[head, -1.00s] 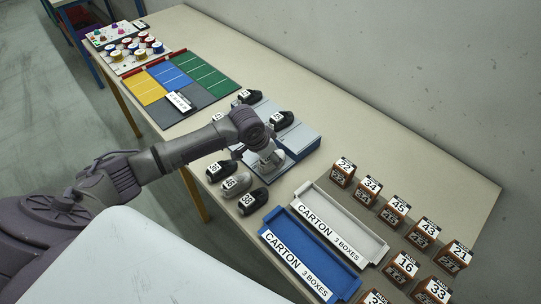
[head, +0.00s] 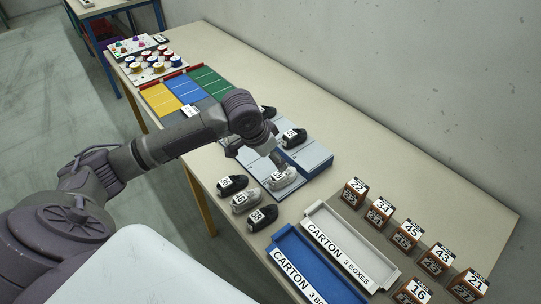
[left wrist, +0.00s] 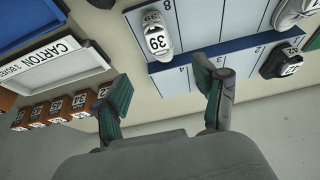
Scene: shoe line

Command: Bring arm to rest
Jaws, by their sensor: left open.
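My left arm comes in from the left in the head view and its gripper (head: 262,150) is above the grey-and-blue numbered board (head: 316,156). In the left wrist view the gripper (left wrist: 164,76) has its two fingers wide apart with nothing between them. A white shoe tagged 39 (left wrist: 155,36) lies on a numbered slot of the board, beyond the fingers and apart from them. The same white shoe shows in the head view (head: 283,179), just below the gripper. My right gripper is in neither view.
Three shoes, one being a grey shoe (head: 245,200), lie left of the board. A black shoe (head: 293,137) is on the board. A white carton tray (head: 390,277), a blue carton tray (head: 283,238) and several numbered boxes (head: 411,232) stand nearby. The wall-side table strip is clear.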

